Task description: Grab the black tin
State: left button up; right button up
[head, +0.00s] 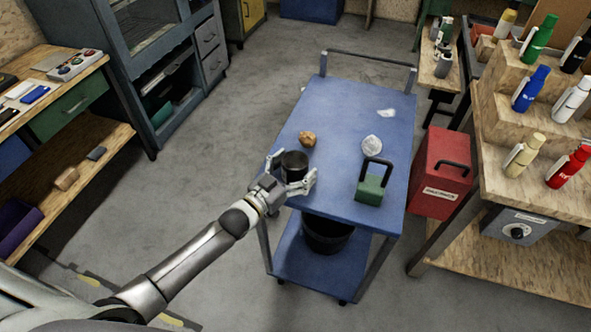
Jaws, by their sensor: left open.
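The black tin (294,165) stands upright on the top shelf of the blue cart (338,195), near its left edge. My left gripper (291,172) is open, with one finger on the left side of the tin and the other on its right side. The tin is between the fingers. Whether the fingers touch it cannot be told. My right gripper is not in view.
On the cart lie a brown lump (307,139), a pale crumpled item (371,145), a white scrap (387,113) and a green block with a black handle (369,190). A dark bucket (326,236) is below. A red box (440,172) and bottle shelves stand right.

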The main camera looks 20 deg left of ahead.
pick_arm(q)
jog(key=c, duration=1.1)
jog(key=shift+r, duration=0.1)
